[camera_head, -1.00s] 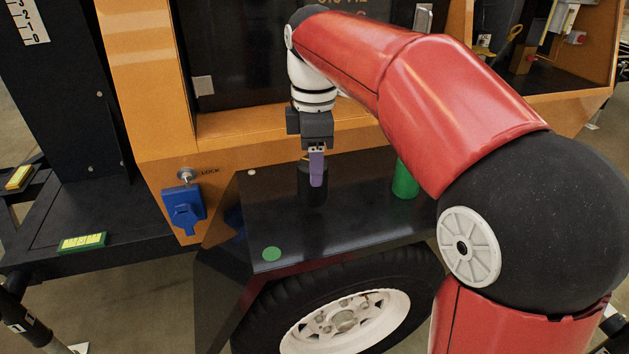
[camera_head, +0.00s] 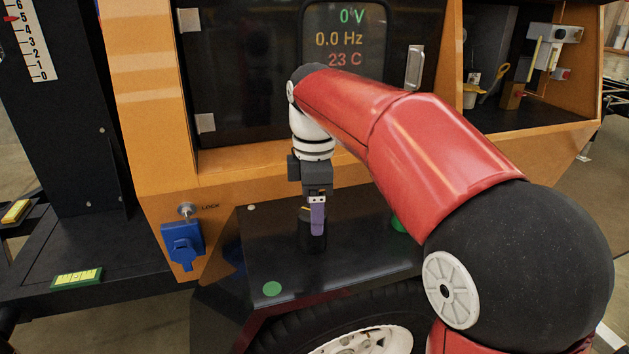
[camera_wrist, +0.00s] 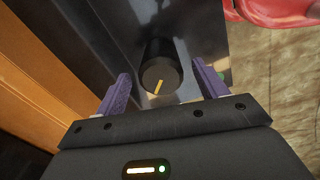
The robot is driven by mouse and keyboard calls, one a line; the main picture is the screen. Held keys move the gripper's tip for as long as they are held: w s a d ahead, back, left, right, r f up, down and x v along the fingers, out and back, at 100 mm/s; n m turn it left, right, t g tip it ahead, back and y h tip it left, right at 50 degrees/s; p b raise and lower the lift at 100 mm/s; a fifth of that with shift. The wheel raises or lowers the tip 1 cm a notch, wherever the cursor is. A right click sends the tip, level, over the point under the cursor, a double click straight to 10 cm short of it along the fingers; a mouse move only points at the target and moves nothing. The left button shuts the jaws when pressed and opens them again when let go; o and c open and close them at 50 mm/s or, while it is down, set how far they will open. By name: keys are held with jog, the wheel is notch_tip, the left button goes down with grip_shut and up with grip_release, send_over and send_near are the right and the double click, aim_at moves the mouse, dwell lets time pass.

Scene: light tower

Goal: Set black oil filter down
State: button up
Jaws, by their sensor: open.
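The black oil filter (camera_head: 312,243) stands upright on the black fender top (camera_head: 345,262), below my gripper. My gripper (camera_head: 317,218) points down over it, and one purple finger hides part of the filter in the head view. In the wrist view the filter (camera_wrist: 160,72) shows its round end with a yellow mark, between the two purple fingers (camera_wrist: 161,95). The fingers are apart, with a visible gap on each side of the filter.
A green cylinder (camera_head: 398,224) on the fender is mostly hidden behind my arm. A green disc (camera_head: 272,289) lies near the fender's front left. The orange cabinet wall (camera_head: 240,162) rises behind, with a blue socket (camera_head: 182,243) at left. The fender's front middle is clear.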

notch_tip(320, 180, up, 10)
jog(key=s+d+m+t, duration=0.1)
jog(key=s+d+m, duration=0.4)
jog(key=s+d+f+m+t, duration=0.2)
jog(key=s+d+f+m, duration=0.2)
jog(key=s+f+m, duration=0.3)
jog(key=s+d+f+m+t, duration=0.2)
jog(key=s+d+f+m, duration=0.2)
jog(key=s+f+m, duration=0.2)
notch_tip(320, 180, down, 4)
jog(key=shift+s+d+r+m+t+p, duration=0.1)
jog(key=shift+s+d+m+t+p, duration=0.3)
jog(key=shift+s, duration=0.8)
